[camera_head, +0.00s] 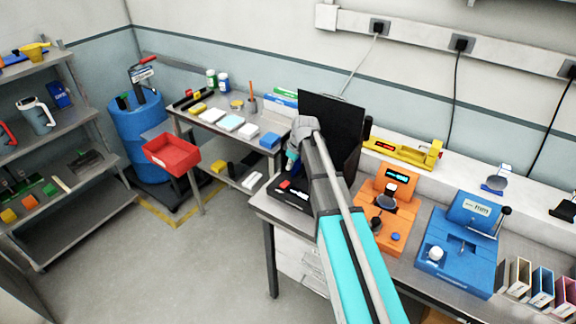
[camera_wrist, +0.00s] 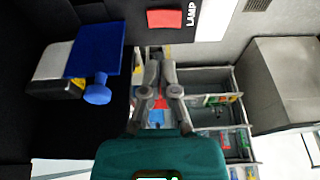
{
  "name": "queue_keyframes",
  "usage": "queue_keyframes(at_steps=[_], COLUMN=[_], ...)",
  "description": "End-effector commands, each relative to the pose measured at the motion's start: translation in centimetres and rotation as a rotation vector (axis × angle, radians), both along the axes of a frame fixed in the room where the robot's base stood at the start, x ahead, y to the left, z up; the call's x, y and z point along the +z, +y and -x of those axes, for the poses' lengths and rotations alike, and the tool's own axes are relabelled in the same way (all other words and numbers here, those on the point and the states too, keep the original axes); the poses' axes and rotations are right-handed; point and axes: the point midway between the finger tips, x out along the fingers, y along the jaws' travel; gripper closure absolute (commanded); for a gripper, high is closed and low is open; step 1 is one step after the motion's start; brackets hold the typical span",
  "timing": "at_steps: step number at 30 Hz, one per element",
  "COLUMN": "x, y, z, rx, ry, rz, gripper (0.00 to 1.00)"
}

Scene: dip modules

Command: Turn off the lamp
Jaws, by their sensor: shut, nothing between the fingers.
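A red rectangular switch (camera_wrist: 167,18) beside a white LAMP label (camera_wrist: 191,14) shows on a black surface at the top of the wrist view. In the head view, a black unit (camera_head: 296,203) with small red and white parts sits at the left end of the near workbench, in front of an upright black panel (camera_head: 333,118). My gripper (camera_wrist: 154,58) is shut and empty. In the wrist view its fingertips are below the red switch and apart from it in the picture. In the head view my gripper is partly hidden by my arm, near the black unit.
In the wrist view, a blue part with a round knob (camera_wrist: 97,94) is left of my fingers, and open drawers (camera_wrist: 205,80) lie beyond. Orange (camera_head: 386,215) and blue (camera_head: 458,250) devices stand right of my arm. A red bin (camera_head: 171,155) is at left.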

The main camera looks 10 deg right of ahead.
Motion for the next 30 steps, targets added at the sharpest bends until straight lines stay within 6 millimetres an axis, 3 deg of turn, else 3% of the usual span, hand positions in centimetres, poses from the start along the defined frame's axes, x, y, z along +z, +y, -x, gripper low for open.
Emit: queue_keyframes(at_steps=[15, 30], x=[4.6, 5.9], y=[-1.6, -2.1], z=[0.2, 0.3], rx=[-0.002, 0.000], ry=[0.000, 0.000], rz=[0.000, 0.000], gripper=[1.00, 1.00])
